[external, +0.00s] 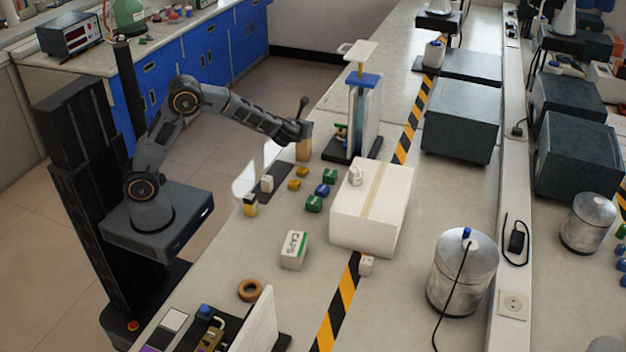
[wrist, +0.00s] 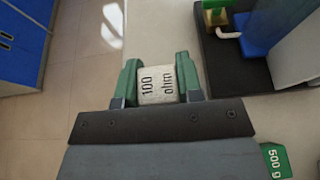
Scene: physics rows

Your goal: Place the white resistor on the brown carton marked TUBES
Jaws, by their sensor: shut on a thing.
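The white resistor (wrist: 160,84), a block printed "100 ohm", sits between the green fingers of my gripper (wrist: 160,78) in the wrist view. My gripper is shut on it. In the external view my gripper (external: 304,130) is near the bench's left edge, and I cannot pick out the resistor there. A small brown carton (external: 304,151) shows right below my gripper in that view. Its marking is not readable, and I cannot tell whether the resistor touches it. In the wrist view the carton is hidden.
A dark-based stand with a blue block (external: 363,80) is just right of my gripper. A green 500 g block (wrist: 275,160) shows in the wrist view.

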